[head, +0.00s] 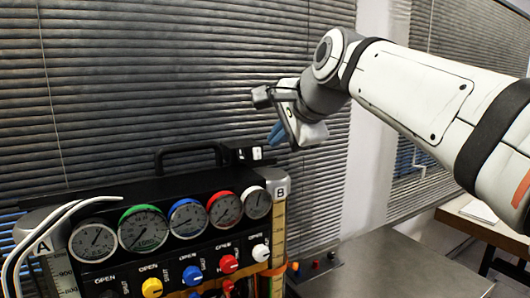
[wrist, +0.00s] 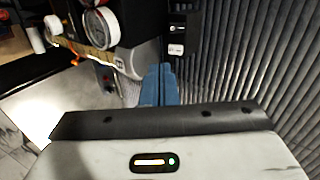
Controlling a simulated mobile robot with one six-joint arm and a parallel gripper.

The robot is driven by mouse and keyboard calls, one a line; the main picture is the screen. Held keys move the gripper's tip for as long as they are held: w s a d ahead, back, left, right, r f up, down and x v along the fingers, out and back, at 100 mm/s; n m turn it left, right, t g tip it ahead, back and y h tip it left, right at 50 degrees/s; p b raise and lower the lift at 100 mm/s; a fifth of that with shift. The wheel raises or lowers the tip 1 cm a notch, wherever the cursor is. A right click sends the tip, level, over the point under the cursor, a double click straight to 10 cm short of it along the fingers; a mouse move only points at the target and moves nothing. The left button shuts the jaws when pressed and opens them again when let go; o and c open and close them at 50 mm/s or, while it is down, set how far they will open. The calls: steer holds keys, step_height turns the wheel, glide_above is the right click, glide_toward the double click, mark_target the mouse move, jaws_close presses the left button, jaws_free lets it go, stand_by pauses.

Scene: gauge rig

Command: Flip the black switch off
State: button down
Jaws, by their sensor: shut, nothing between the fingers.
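A small black switch box (head: 246,154) with a white label stands at the back right top of the gauge rig (head: 190,180), beside its carry handle. In the wrist view the black box (wrist: 178,22) with its white label lies above and slightly right of my fingertips. I cannot tell which way its switch is set. My gripper (head: 277,133) is in the air just above and to the right of the box, its blue fingers pointing down and left. In the wrist view the blue fingers (wrist: 158,80) are together, empty and apart from the box.
Several round gauges (head: 143,229) with coloured rims line the rig's front, above coloured knobs (head: 192,275). White hoses (head: 50,225) run at the left. Window blinds (head: 180,70) rise close behind the rig. A grey tabletop (head: 385,265) is mostly clear at right.

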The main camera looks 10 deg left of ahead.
mark_target(244, 160)
steer(key=shift+a+r, duration=0.4)
steer(key=shift+r, duration=0.3)
steer(key=p+x, duration=0.3)
steer(key=x, duration=1.1)
steer(key=shift+a+r+p, duration=0.1)
steer(key=shift+p, duration=0.2)
